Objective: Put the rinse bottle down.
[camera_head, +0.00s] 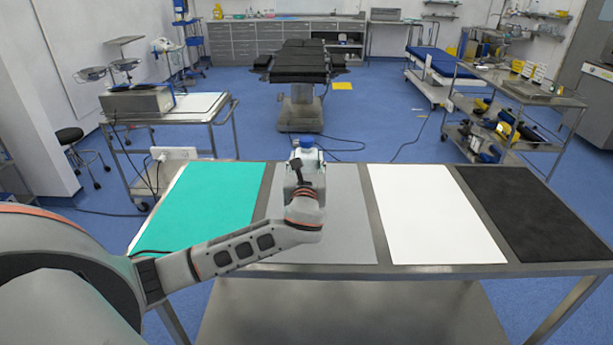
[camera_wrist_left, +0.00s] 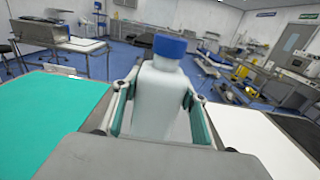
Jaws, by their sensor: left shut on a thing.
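The rinse bottle is white with a blue cap (camera_head: 307,143). In the left wrist view the bottle (camera_wrist_left: 155,100) stands upright between the two fingers. My left gripper (camera_head: 304,178) is shut on the bottle, over the grey mat (camera_head: 345,215) on the table. My arm hides part of the bottle and its base in the head view, so I cannot tell whether it touches the mat. My right gripper is not in view.
The metal table (camera_head: 420,270) also bears a green mat (camera_head: 215,205) to the left, a white mat (camera_head: 435,210) and a black mat (camera_head: 540,210) to the right. These mats are bare. A side cart (camera_head: 215,110) stands behind on the left.

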